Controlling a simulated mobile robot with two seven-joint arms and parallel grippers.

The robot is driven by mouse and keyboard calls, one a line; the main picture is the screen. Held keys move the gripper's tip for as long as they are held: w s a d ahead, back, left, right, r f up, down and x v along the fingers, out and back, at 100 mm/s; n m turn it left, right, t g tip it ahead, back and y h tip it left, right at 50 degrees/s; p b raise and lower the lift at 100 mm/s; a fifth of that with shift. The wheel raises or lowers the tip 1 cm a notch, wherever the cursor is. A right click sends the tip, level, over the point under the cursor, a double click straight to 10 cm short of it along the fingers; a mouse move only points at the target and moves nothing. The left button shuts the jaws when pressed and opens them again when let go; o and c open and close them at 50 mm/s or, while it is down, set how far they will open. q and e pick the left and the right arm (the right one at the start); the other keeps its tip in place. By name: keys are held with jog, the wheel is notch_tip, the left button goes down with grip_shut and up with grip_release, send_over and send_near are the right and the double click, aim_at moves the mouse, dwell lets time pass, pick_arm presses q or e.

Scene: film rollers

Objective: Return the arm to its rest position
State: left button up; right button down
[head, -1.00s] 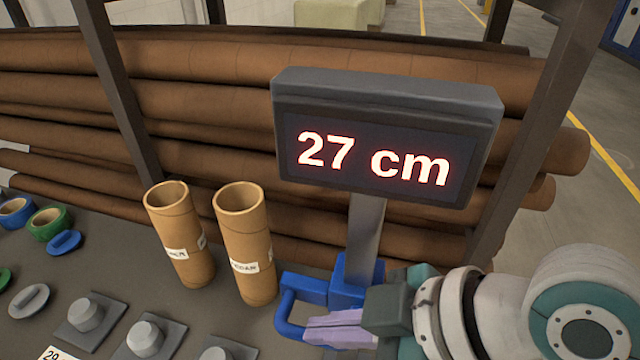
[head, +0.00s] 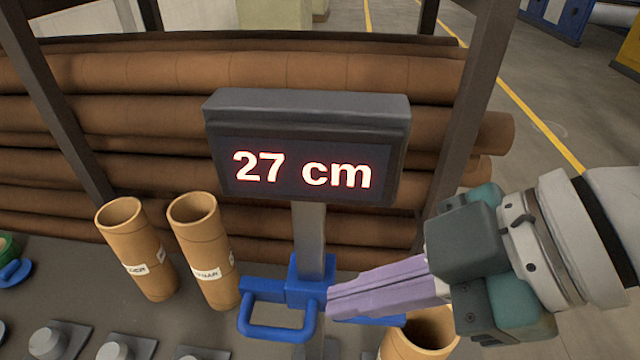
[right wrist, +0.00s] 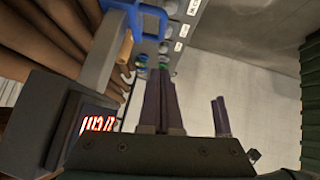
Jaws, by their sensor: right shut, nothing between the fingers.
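My right gripper (head: 335,304) comes in from the right in the head view. Its pale purple fingers are shut with nothing between them. The fingertips are beside the blue handle (head: 270,330) of the measuring device and overlap part of the blue fitting in the picture; I cannot tell whether they touch. The fingers also show in the right wrist view (right wrist: 160,85).
The display (head: 305,168) reads 27 cm on a grey post. Two labelled cardboard tubes (head: 135,245) (head: 203,250) stand left of it, and another tube (head: 425,335) stands below my right gripper. Long brown rolls (head: 150,120) fill the rack behind. Grey knobs (head: 50,338) line the front left.

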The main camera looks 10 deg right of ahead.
jog(key=shift+s+d+r, duration=0.1)
jog(key=shift+d+r, duration=0.05)
jog(key=shift+r, duration=0.1)
jog(key=s+d+f+m+g+h, duration=0.1)
jog(key=s+d+f+m+h, duration=0.3)
jog(key=s+d+m+h, duration=0.65)
notch_tip(320, 180, up, 21)
jog(key=m+y+p, duration=0.2)
jog(key=p, duration=1.8)
jog(key=shift+w+m+y+p, duration=0.25)
jog(key=shift+m+y+p, duration=0.1)
jog(key=shift+p, duration=0.05)
jog(key=shift+d+f, duration=0.1)
